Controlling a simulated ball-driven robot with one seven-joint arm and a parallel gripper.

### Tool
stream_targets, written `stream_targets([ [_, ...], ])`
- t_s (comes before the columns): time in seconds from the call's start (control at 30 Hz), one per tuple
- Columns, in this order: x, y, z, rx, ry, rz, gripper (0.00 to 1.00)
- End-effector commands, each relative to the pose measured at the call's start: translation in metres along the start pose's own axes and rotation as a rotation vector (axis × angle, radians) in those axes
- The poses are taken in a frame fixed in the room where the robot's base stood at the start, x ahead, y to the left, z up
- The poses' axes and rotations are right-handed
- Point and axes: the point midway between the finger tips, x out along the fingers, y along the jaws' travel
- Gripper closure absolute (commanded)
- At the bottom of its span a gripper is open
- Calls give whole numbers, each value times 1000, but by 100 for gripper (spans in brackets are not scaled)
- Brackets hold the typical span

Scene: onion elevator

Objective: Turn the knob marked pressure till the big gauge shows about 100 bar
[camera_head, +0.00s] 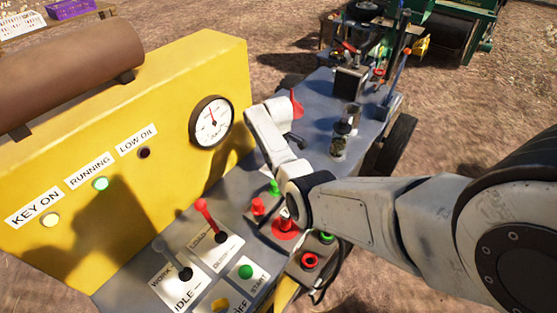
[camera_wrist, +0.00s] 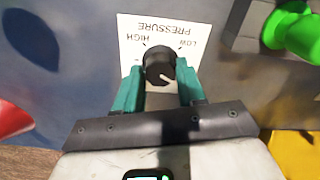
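The pressure knob (camera_wrist: 160,65) is black and round, with a white mark on its lower right edge in the wrist view. It stands on a white label (camera_wrist: 129,27) reading PRESSURE, HIGH and LOW, upside down there. My gripper (camera_wrist: 161,82) has its green fingers on both sides of the knob, seemingly touching it. The big gauge (camera_head: 211,121) is on the yellow panel in the head view. Its red needle points nearly straight up, slightly left; its numbers are too small to read. My arm hides the knob in the head view.
The yellow panel (camera_head: 140,95) has a lit green RUNNING lamp (camera_head: 100,184). Red-handled lever (camera_head: 207,212), grey lever (camera_head: 165,250), green START button (camera_head: 246,271) and red and green controls crowd the deck near my arm. A glass jar (camera_head: 339,140) stands farther back.

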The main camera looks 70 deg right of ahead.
Motion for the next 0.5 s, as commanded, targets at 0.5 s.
stream_targets([
  [0.5,-1,0,0,1,-2,-1,37],
])
